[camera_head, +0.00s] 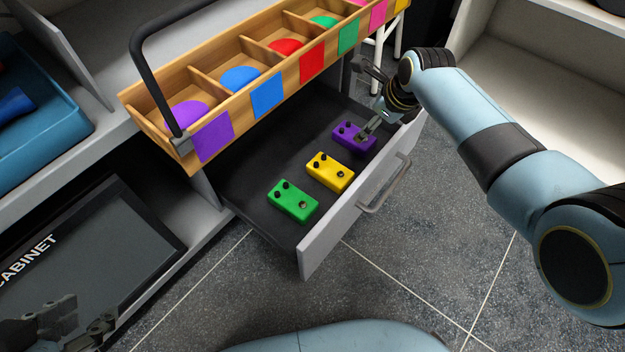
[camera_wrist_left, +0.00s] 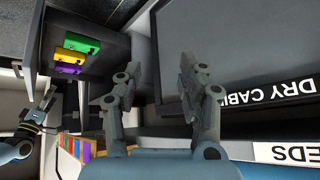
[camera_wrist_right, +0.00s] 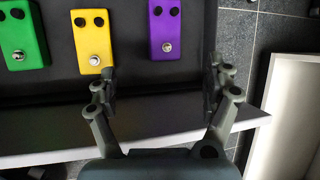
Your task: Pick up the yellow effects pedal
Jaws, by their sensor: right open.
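The yellow effects pedal (camera_head: 330,172) lies in the open dark drawer (camera_head: 246,192), between the green pedal (camera_head: 293,201) and the purple pedal (camera_head: 353,136). My right gripper (camera_head: 364,102) is open and empty above the purple pedal's end of the drawer. In the right wrist view the yellow pedal (camera_wrist_right: 94,40) is just left of the gap between the fingers (camera_wrist_right: 160,78), and the purple pedal (camera_wrist_right: 165,30) is ahead of that gap. My left gripper (camera_head: 92,312) is low at the left by the cabinet. Its fingers (camera_wrist_left: 150,82) are apart and empty in the left wrist view.
A wooden divided tray (camera_head: 196,137) with coloured squares and a black handle (camera_head: 152,70) stands above the drawer's back. The drawer's front panel (camera_head: 345,215) has a handle (camera_head: 385,190). A dark cabinet door (camera_head: 85,250) is at left. Tiled floor (camera_head: 440,250) is clear in front.

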